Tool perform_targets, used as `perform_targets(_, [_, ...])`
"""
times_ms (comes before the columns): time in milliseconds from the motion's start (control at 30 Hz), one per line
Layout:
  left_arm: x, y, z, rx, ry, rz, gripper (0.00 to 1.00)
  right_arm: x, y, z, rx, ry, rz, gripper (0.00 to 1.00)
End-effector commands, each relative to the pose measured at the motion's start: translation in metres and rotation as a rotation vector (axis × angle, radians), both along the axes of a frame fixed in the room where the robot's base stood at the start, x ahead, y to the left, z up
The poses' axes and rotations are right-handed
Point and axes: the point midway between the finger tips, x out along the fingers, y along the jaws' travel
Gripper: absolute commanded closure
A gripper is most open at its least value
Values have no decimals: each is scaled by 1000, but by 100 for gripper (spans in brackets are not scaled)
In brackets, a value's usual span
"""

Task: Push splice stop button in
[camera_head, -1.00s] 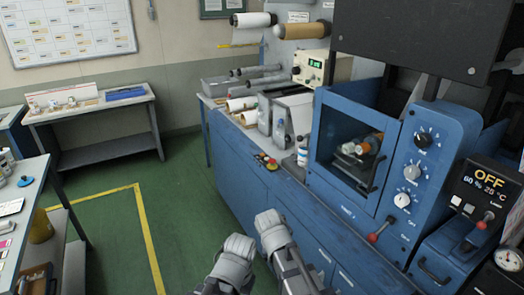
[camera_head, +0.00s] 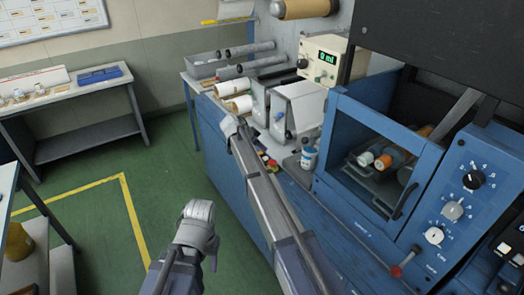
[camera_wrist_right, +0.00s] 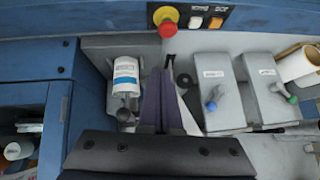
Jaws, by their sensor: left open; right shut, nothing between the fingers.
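A red mushroom button (camera_wrist_right: 168,27) on a yellow base sits on a small dark control box at the top of the right wrist view. In the head view the red button (camera_head: 271,162) is small and partly hidden behind my right arm. My right gripper (camera_wrist_right: 165,72) is shut and empty. Its fingertips point towards the red button and look just short of it; I cannot tell whether they touch.
A white button (camera_wrist_right: 195,22) and an orange button (camera_wrist_right: 216,22) sit beside the red one. A white bottle (camera_wrist_right: 125,80) and grey boxes with levers (camera_wrist_right: 219,95) stand close by. The blue glass-doored cabinet (camera_head: 378,150) is at right. Green floor is free at left.

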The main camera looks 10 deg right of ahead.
Motion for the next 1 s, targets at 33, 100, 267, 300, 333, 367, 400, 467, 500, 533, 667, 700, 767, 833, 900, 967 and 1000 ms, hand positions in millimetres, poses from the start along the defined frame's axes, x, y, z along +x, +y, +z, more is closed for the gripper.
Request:
perform_targets(33, [0,0,1,0,0,0,50,5,-2,2,0,-10,-10,100])
perform_targets(100, [0,0,2,0,0,0,50,7,-3,3,-1,-18,-17,100])
perform_targets(267, [0,0,1,0,0,0,50,7,-4,3,-1,-22,-21,100])
perform_targets(300, [0,0,1,0,0,0,50,6,-3,3,0,-21,-20,100])
perform_targets(333, [0,0,1,0,0,0,50,6,-3,3,0,-21,-20,100])
perform_targets(367, [0,0,1,0,0,0,50,6,-3,3,0,-21,-20,100])
perform_targets(400, [0,0,1,0,0,0,50,6,-3,3,0,-20,-19,100])
perform_targets(467, [0,0,1,0,0,0,50,7,-3,2,0,-20,-19,100])
perform_targets(500, [0,0,0,0,0,0,50,7,-4,2,0,-20,-19,100])
perform_targets(533, [0,0,-1,0,0,0,50,7,-4,1,0,-20,-19,100])
perform_targets(667, [0,0,-6,0,0,0,50,9,-7,-5,-1,-20,-20,100])
perform_targets(700, [0,0,-9,0,0,0,50,10,-9,-8,0,-19,-19,100])
perform_targets(767, [0,0,-14,0,0,0,50,12,-12,-13,0,-19,-20,100])
perform_targets(833, [0,0,-22,0,0,1,50,15,-17,-20,-1,-20,-20,100])
perform_targets(900, [0,0,-30,0,0,1,50,18,-23,-29,0,-19,-21,100])
perform_targets(967, [0,0,-38,0,0,1,50,21,-29,-37,0,-19,-21,100])
perform_targets(1000, [0,0,-44,0,0,1,50,24,-33,-43,0,-19,-21,100])
